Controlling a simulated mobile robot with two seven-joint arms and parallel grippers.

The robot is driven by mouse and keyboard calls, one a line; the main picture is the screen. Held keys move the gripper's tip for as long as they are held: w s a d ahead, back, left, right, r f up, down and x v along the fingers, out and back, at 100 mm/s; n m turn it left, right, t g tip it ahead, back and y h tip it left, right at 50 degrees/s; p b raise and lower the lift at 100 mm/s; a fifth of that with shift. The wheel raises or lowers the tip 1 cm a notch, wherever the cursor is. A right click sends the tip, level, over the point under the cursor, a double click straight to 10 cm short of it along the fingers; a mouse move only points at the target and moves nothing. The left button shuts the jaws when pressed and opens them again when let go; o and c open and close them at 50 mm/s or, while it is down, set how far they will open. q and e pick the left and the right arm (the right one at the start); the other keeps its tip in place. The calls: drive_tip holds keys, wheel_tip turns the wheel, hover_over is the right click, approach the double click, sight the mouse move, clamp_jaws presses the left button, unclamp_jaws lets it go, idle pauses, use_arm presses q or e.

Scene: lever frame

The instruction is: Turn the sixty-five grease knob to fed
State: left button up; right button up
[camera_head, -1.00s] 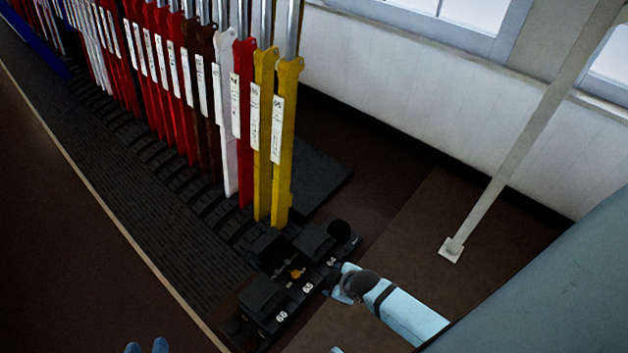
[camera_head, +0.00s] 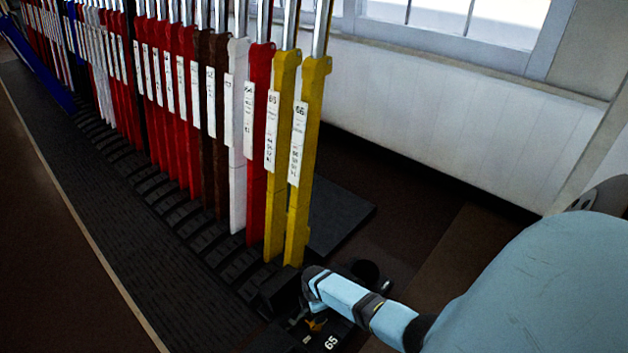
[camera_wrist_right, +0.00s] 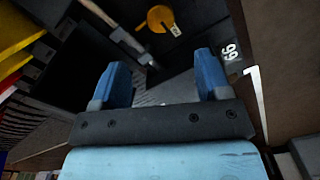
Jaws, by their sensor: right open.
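The grease knob by the white 65 label (camera_head: 331,342) is a small orange-yellow piece (camera_head: 316,325) at the bottom of the head view, partly covered by my right arm. In the right wrist view an orange round piece with a small tag (camera_wrist_right: 158,18) lies beyond the fingertips, near the top edge; it looks like the same knob. My right gripper (camera_wrist_right: 163,78) is open, its two blue fingers apart with nothing between them. In the head view my right gripper (camera_head: 311,288) is over the black boxes, just above the knob. The knob's exact setting cannot be read.
Two yellow levers (camera_head: 297,215) stand close behind the right gripper, with red, white and brown levers to the left. A 66 label (camera_wrist_right: 230,52) shows beside the right finger in the wrist view. Open floor (camera_head: 440,235) lies to the right.

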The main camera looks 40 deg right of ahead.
sight(316, 328)
wheel_tip(316, 328, down, 7)
drive_tip(key=b, duration=0.3)
drive_tip(key=shift+r+b, duration=0.15)
drive_tip(key=shift+b, duration=0.15)
wheel_tip(316, 328, down, 4)
drive_tip(key=shift+a+r+b, duration=0.1)
drive_tip(key=shift+b, duration=1.15)
use_arm(q)
wheel_tip(316, 328, down, 7)
drive_tip(key=w+m+g, duration=0.1)
drive_tip(key=m, duration=0.1)
drive_tip(key=shift+w+a+g+b, duration=0.2)
drive_tip(key=shift+w+g+b, duration=0.1)
drive_tip(key=shift+g, duration=0.1)
use_arm(e)
drive_tip(key=shift+s+f, duration=0.1)
drive_tip(key=shift+f, duration=0.45)
use_arm(q)
drive_tip(key=shift+r, duration=0.15)
use_arm(e)
drive_tip(key=shift+c, duration=0.5)
drive_tip(key=c, duration=0.8)
drive_tip(key=shift+c, duration=0.2)
